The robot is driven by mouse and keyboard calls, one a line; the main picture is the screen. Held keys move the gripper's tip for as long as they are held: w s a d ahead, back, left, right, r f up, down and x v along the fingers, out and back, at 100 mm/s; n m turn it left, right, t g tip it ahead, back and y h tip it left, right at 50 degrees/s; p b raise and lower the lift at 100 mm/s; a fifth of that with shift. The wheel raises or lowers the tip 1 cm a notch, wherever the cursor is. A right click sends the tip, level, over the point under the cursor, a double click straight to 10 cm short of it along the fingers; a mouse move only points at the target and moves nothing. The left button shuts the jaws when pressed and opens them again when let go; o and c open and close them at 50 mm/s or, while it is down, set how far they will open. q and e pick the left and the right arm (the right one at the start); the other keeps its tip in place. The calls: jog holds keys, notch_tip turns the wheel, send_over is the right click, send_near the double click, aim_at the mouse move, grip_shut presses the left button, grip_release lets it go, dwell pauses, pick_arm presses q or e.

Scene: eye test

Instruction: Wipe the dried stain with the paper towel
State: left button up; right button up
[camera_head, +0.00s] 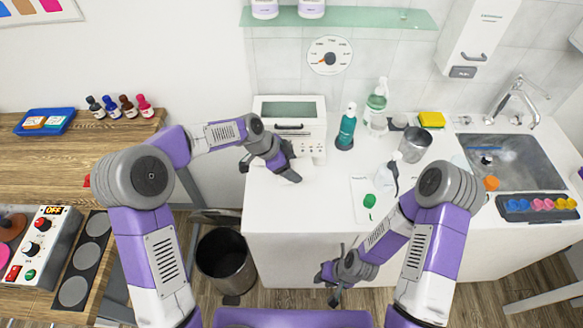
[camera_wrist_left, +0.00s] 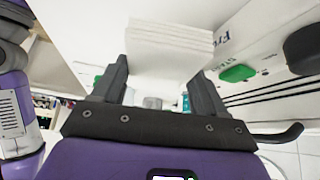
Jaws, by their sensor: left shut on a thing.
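My left gripper (camera_head: 293,178) is low over the white counter (camera_head: 290,215), just in front of the white box-shaped device. In the left wrist view, my left gripper (camera_wrist_left: 160,68) is shut on a white folded paper towel (camera_wrist_left: 170,45), held between its two fingers. In the head view the towel is hard to tell from the white counter. I cannot make out a dried stain in either view. My right gripper (camera_head: 334,285) hangs empty in front of the counter, above the floor; its finger opening is unclear.
The white device (camera_head: 293,118) stands behind my left gripper. A teal bottle (camera_head: 346,130), metal cup (camera_head: 414,145) and yellow sponge (camera_head: 431,119) stand to its right. The sink (camera_head: 520,160) is at far right. A bin (camera_head: 223,255) stands on the floor.

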pick_arm(q)
jog(key=shift+r+p, duration=0.85)
jog(key=shift+r, duration=0.95)
